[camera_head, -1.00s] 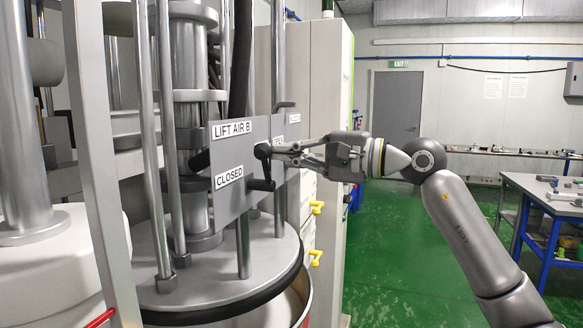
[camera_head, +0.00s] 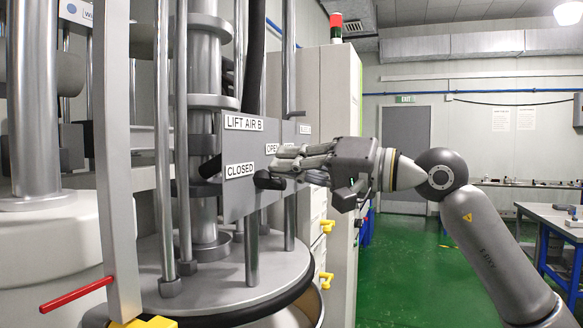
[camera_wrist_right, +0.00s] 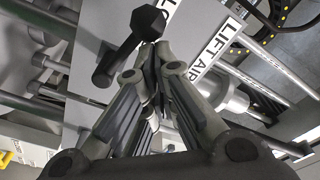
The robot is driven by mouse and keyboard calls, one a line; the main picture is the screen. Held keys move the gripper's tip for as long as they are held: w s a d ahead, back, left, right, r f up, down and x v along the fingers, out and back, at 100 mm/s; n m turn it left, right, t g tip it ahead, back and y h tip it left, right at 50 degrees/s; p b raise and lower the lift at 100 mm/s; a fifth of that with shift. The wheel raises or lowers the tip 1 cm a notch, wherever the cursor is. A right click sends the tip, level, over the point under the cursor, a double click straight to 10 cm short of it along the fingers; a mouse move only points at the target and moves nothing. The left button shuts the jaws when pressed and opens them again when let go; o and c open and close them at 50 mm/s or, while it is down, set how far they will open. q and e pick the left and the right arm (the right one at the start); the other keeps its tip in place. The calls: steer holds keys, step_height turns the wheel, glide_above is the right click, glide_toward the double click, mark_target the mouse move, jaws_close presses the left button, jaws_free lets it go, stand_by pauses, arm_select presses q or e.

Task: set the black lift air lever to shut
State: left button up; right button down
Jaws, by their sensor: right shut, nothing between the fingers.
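The black lift air lever (camera_head: 264,180) sits on a grey panel (camera_head: 232,205), just right of the CLOSED label (camera_head: 240,170). In the right wrist view its faceted black knob (camera_wrist_right: 143,20) is beside the label, just beyond my fingertips. The lever arm runs from there down and left to its pivot. The LIFT AIR B label (camera_head: 244,123) is at the panel's top, and an OPEN label (camera_head: 272,148) is partly covered by my fingers. My right gripper (camera_head: 279,166) is shut and empty beside the lever; I cannot tell whether it touches. My left gripper is out of view.
Vertical steel rods (camera_head: 164,150) and a thick column stand at the panel's left, above a round grey drum lid (camera_head: 215,282). A white cabinet (camera_head: 340,80) with yellow handles stands behind. Green floor (camera_head: 400,265) lies open at the right.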

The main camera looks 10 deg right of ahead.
steer(key=shift+s+a+f+b, duration=0.25)
steer(key=shift+s+f+b, duration=0.1)
steer(key=shift+f+b, duration=0.1)
steer(key=shift+s, duration=0.1)
stand_by(0.5)
